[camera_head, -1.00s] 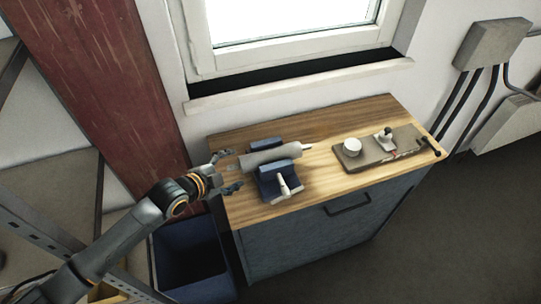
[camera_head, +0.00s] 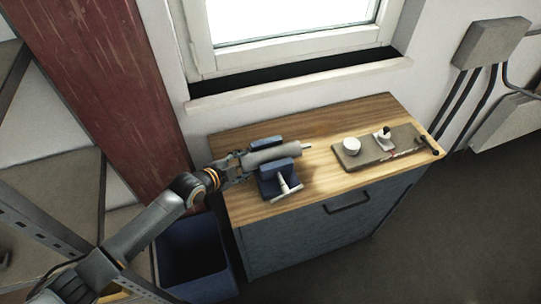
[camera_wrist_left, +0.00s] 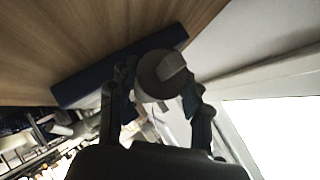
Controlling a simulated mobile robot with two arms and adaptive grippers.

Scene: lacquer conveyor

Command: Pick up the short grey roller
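The short grey roller (camera_head: 272,155) lies between the two blue jaws of a vise (camera_head: 277,178) on the wooden bench top. A thin shaft sticks out of its right end. My left gripper (camera_head: 242,166) is at the roller's left end. In the left wrist view the roller's round end (camera_wrist_left: 161,74) faces the camera, with the fingers (camera_wrist_left: 157,98) close on either side. Whether both fingers press on it is unclear. A blue jaw (camera_wrist_left: 82,86) shows behind it. My right gripper is not in view.
A flat grey fixture plate (camera_head: 375,156) with a white round part (camera_head: 351,146) sits on the right of the bench (camera_head: 317,123). A blue bin (camera_head: 192,258) stands below the bench's left end. The window sill (camera_head: 300,85) runs behind.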

